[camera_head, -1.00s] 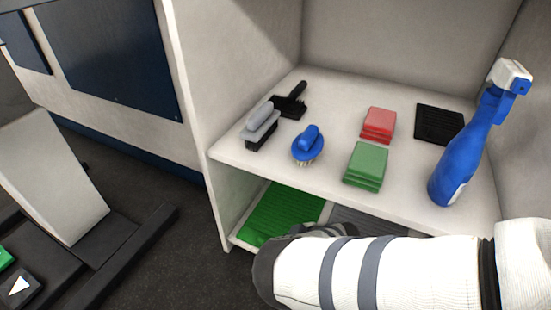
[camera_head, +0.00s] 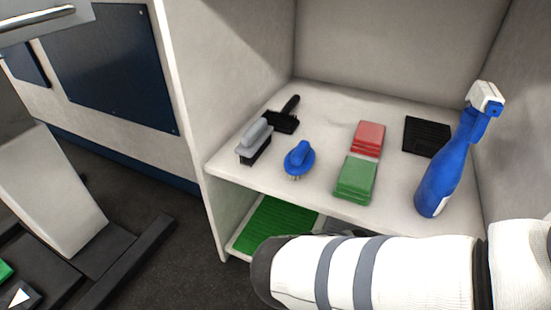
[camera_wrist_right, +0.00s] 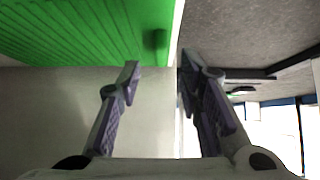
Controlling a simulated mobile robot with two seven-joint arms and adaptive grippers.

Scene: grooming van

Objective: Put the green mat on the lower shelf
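The green mat (camera_head: 272,228) is ribbed and lies flat on the lower shelf (camera_head: 236,251), at its left side in the head view. My right arm crosses in front of the shelf unit and hides the mat's right front part. In the right wrist view the green mat (camera_wrist_right: 85,28) fills the upper left, with a small raised green piece near its edge. My right gripper (camera_wrist_right: 158,75) is open and empty, its fingertips close to the mat's edge and the pale shelf edge. Contact cannot be told. My left gripper is not in view.
The upper shelf (camera_head: 229,166) holds a grey-handled brush (camera_head: 254,138), a black brush (camera_head: 285,118), a blue brush (camera_head: 299,158), red cloths (camera_head: 368,138), green cloths (camera_head: 355,180), a black mat (camera_head: 427,137) and a blue spray bottle (camera_head: 447,165). Dark floor lies in front.

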